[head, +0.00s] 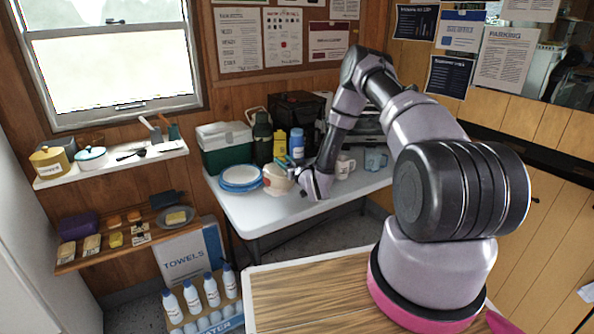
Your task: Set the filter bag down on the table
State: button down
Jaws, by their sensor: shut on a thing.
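My gripper (297,173) is over the white table (262,208), reaching in from the right, with its jaws shut. A pale beige and pinkish object, which looks like the filter bag (277,181), is right at the fingertips, and the gripper is shut on it. The bag is low over the tabletop, just right of the stacked blue and white plates (241,178). I cannot tell whether its underside touches the table. Part of its right side is hidden by the gripper.
Behind the gripper stand a green and white cooler (225,147), a dark flask (262,137), a blue-capped bottle (297,143) and a black bag (301,110). A mug (345,167) and a clear jug (376,158) are to the right. The table's front strip is clear.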

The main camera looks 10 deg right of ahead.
jog(key=shift+f, duration=2.75)
jog(key=shift+f, duration=0.2)
jog(key=shift+c, duration=2.2)
grip_release()
jog(key=shift+r, duration=0.15)
